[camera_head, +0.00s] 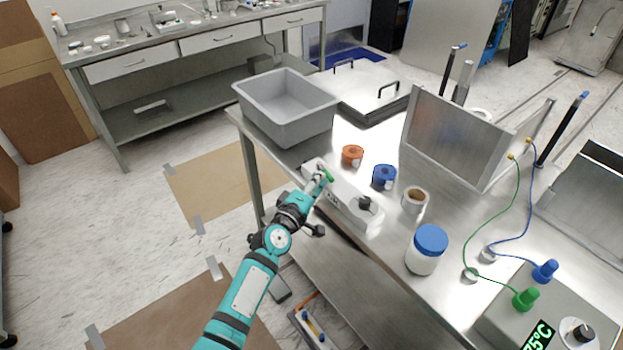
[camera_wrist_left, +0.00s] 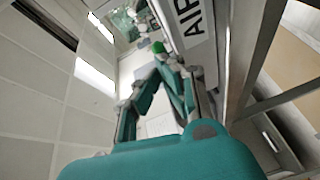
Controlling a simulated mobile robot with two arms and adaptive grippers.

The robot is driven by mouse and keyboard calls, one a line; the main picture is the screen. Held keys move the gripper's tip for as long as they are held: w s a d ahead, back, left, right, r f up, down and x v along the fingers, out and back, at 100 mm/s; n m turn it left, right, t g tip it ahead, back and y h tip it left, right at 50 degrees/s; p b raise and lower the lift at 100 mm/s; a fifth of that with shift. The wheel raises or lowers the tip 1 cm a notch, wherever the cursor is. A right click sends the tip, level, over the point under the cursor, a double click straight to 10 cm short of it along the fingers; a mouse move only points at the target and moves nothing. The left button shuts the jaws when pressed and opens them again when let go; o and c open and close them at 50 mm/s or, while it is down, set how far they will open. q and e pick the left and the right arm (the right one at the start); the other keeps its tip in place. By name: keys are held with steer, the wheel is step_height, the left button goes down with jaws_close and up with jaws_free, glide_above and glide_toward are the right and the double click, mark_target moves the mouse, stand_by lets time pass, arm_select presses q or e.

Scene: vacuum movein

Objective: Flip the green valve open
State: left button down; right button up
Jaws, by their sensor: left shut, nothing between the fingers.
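The green valve (camera_head: 329,176) is a small green lever at the far-left end of a white box (camera_head: 345,200) on the metal table's near edge. In the left wrist view the green valve (camera_wrist_left: 158,47) shows just beyond the fingertips, beside the box face lettered "AIR" (camera_wrist_left: 187,18). My left gripper (camera_head: 316,184) is shut and empty, with its tips right at the valve. It also shows in the left wrist view (camera_wrist_left: 166,62). I cannot tell whether the tips touch the lever. A black knob (camera_head: 365,203) sits at the box's other end. My right gripper is not in view.
A grey bin (camera_head: 287,103) stands just behind the box. Orange tape (camera_head: 352,155), blue tape (camera_head: 384,177), a brown roll (camera_head: 414,199) and a blue-lidded jar (camera_head: 427,249) stand to its right. The floor left of the table is mostly clear.

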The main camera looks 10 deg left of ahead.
arm_select(q)
steer(key=shift+d, duration=0.5)
stand_by(0.5)
